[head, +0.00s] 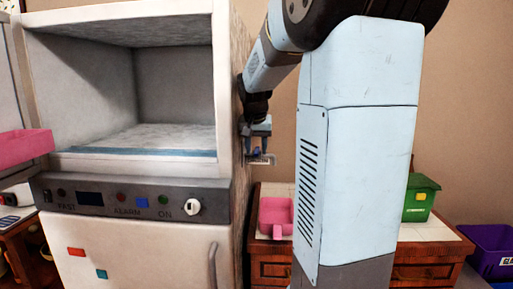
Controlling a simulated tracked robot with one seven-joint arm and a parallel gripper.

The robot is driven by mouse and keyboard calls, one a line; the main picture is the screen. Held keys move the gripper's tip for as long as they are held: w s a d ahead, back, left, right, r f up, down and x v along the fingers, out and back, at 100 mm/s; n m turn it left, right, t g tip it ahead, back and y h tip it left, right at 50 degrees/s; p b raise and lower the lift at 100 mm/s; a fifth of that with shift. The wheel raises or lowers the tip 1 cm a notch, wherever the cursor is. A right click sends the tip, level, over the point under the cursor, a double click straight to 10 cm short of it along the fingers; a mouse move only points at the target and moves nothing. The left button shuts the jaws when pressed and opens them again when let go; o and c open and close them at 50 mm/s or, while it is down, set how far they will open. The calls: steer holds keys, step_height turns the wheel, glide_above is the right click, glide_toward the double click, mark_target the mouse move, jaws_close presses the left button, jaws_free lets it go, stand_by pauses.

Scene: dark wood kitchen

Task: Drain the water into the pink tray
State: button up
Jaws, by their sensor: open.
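A pink tray-like box (24,148) shows at the left edge, cut off by the frame. A second pink container (274,215) sits on the wooden cabinet's top, partly hidden by my arm. I cannot tell which one is the pink tray. My gripper (258,150) is open and points down beside the right side wall of the white appliance (130,255). A small pale fitting with a bluish part (262,160) shows right at the fingertips. I cannot tell if the fingers touch it. No water is visible.
The appliance has an empty open compartment (140,136) above a grey panel with a white knob (193,207). A green box (420,198) stands on the wooden cabinet (430,254). A purple crate (492,252) is at the far right. My arm blocks the middle right.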

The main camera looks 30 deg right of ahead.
jaws_close()
stand_by(0.5)
